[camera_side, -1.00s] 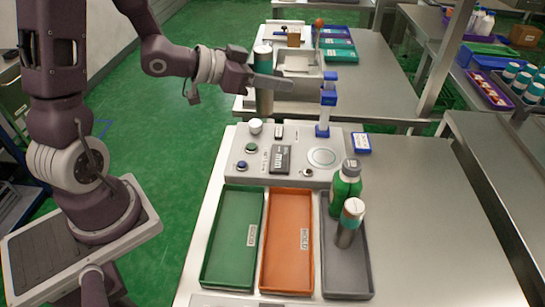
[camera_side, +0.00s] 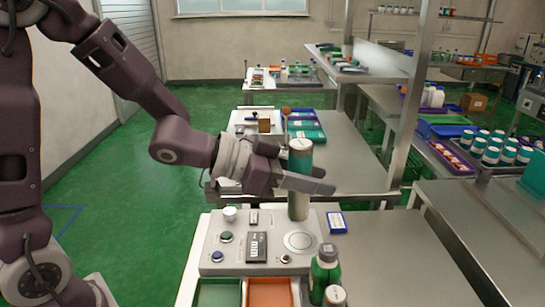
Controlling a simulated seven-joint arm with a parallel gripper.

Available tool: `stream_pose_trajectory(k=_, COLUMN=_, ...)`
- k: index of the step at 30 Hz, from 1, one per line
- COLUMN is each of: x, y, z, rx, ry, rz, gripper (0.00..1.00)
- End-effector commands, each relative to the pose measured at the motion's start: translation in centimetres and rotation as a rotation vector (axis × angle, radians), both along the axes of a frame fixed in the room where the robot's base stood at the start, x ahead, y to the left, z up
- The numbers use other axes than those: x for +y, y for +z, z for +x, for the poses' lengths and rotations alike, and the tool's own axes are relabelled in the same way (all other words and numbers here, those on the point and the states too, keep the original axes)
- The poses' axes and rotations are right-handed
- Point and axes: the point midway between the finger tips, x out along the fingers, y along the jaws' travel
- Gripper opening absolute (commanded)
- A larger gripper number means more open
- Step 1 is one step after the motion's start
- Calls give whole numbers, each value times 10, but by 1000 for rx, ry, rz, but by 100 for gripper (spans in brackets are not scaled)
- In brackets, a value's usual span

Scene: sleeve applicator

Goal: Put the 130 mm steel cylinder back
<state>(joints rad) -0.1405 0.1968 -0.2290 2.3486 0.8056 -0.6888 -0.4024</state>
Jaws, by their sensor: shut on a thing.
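My gripper (camera_side: 305,183) is shut on a tall steel cylinder (camera_side: 298,206) with a teal band and a pale top. The cylinder is upright between the fingers. Its lower end appears just behind the round plate (camera_side: 300,241) on the grey applicator console (camera_side: 225,255); I cannot tell if it touches anything. The blue-jawed post behind the plate is hidden now. A second, shorter cylinder with a pale top (camera_side: 335,295) stands at the lower edge of the view beside a green bottle (camera_side: 325,272). Their tray is mostly out of view.
A green tray (camera_side: 217,293) and an orange tray (camera_side: 270,292) sit in front of the console, cut off by the frame. A blue-edged card (camera_side: 337,222) lies right of the console. The steel table to the right is clear. A bench with colored trays stands behind.

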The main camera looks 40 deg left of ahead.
Motion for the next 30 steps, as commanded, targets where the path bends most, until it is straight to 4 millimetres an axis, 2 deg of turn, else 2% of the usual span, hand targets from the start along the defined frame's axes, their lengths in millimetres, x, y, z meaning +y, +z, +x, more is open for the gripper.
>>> stream_pose_trajectory(k=1, x=-27, y=0, z=-8, rx=0, ry=-52, rz=-2, gripper=0)
stream_pose_trajectory(k=3, x=-60, y=0, z=-19, rx=1, ry=-114, rz=-2, gripper=0)
stream_pose_trajectory(k=6, x=-98, y=0, z=-37, rx=5, ry=-188, rz=-2, gripper=0)
stream_pose_trajectory(k=12, x=-148, y=-1, z=-68, rx=14, ry=-288, rz=0, gripper=0)
stream_pose_trajectory(k=19, x=-183, y=-3, z=-96, rx=22, ry=-363, rz=0, gripper=0)
stream_pose_trajectory(k=30, x=-179, y=-90, z=-94, rx=29, ry=-357, rz=5, gripper=0)
